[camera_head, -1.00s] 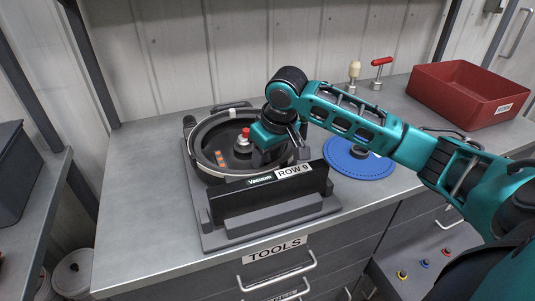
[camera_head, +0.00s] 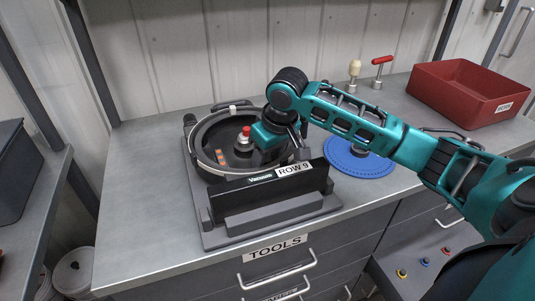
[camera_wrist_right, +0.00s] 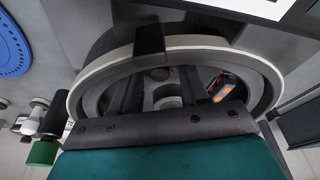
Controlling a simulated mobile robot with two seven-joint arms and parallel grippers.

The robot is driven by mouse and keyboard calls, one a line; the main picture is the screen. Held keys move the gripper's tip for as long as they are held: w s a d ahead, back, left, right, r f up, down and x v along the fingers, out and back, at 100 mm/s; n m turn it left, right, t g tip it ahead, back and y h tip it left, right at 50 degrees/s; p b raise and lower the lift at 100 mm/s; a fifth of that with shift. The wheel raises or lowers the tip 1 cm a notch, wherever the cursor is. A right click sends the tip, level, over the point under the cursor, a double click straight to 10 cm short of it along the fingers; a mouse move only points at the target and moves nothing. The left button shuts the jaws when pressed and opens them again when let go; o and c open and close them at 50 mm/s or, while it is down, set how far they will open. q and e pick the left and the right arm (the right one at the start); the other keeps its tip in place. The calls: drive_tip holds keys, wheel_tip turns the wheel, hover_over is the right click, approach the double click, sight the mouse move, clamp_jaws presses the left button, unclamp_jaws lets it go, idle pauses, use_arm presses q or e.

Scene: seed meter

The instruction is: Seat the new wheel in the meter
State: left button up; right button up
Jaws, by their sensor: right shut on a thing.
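The meter's open round housing (camera_head: 190,155) sits on the bench, with a pale rim. Inside it stands a hub with a red knob (camera_head: 245,131), and orange marks show at its left. The dark cover (camera_head: 235,190), labelled Vacuum and ROW 9, stands along the front of the housing. The wrist view looks over the housing rim (camera_wrist_right: 75,95). A blue wheel (camera_head: 345,163) lies flat on the bench to the right. My left gripper is not in view.
A red bin (camera_head: 470,95) stands at the back right. A cream-handled tool (camera_head: 354,72) and a red T-handled tool (camera_head: 379,72) stand behind the blue wheel. The bench is bare left of the meter. My right arm crosses above the blue wheel.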

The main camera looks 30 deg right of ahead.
sight(269, 160)
drive_tip(key=shift+s+d+f, duration=0.1)
drive_tip(key=shift+s+f, duration=0.1)
drive_tip(key=shift+f, duration=0.1)
drive_tip(key=o, duration=1.1)
drive_tip(key=shift+c, duration=0.6)
drive_tip(key=shift+o, duration=0.3)
drive_tip(key=shift+w+d+r, duration=0.15)
drive_tip(key=shift+r, duration=0.65)
wheel_tip(269, 160, up, 8)
drive_tip(key=shift+r, duration=0.15)
